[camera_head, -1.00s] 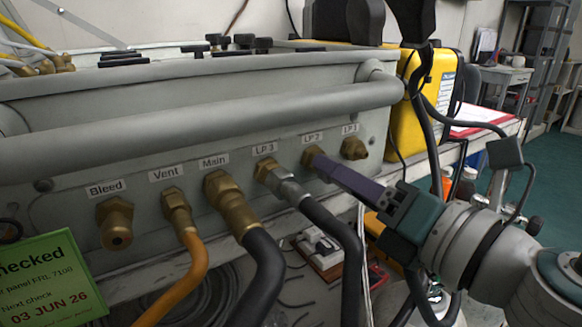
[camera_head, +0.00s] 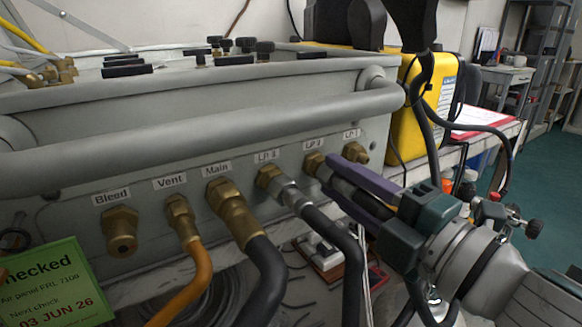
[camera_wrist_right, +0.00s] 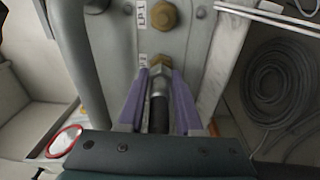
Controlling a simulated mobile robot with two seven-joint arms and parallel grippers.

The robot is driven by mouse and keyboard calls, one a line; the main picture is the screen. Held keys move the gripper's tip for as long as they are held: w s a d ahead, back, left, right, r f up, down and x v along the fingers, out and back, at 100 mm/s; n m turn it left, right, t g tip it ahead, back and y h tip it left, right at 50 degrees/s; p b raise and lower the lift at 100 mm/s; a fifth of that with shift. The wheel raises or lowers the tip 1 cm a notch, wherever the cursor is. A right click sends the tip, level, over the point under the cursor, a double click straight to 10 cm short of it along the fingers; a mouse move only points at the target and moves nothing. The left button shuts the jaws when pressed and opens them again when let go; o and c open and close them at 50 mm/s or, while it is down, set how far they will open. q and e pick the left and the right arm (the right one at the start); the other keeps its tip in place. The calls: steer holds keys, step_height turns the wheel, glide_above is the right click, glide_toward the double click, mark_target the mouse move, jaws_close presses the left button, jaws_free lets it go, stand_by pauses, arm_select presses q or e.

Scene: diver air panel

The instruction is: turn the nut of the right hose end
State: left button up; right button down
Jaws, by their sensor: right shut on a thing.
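The right hose end is at the LP 2 port (camera_head: 314,163) of the grey panel (camera_head: 70,225). In the right wrist view its silver nut (camera_wrist_right: 159,83) sits against the brass port fitting (camera_wrist_right: 160,62), with black hose (camera_wrist_right: 159,115) behind it. My right gripper (camera_head: 340,170) is shut on this hose end, one purple finger on each side, tips close to the brass fitting. In the head view the fingers and the hose partly hide the nut. The other silver-nut hose end (camera_head: 290,196) is at LP 3, left of my gripper. My left gripper is not in view.
A brass fitting (camera_head: 356,152) at LP 1 is close to the right of my fingers. The Main hose (camera_head: 262,275) and orange Vent hose (camera_head: 195,275) hang to the left. A grey handle bar (camera_head: 200,132) runs above the ports. A yellow case (camera_head: 420,110) stands behind.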

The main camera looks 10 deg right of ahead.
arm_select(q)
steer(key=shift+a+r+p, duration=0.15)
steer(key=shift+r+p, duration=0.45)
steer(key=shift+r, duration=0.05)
arm_select(e)
steer(key=m, duration=0.5)
steer(key=shift+m, duration=0.3)
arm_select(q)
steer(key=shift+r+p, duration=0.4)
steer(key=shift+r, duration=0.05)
arm_select(e)
steer(key=m, duration=0.4)
steer(key=shift+m+t, duration=0.3)
steer(key=shift+t, duration=0.1)
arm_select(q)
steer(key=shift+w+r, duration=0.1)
arm_select(e)
steer(key=shift+m, duration=0.6)
steer(key=shift+f, duration=0.1)
steer(key=c, duration=1)
jaws_free()
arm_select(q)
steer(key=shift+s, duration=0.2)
arm_select(e)
steer(key=shift+o, duration=1.4)
steer(key=shift+s, duration=0.1)
steer(key=shift+o, duration=0.7)
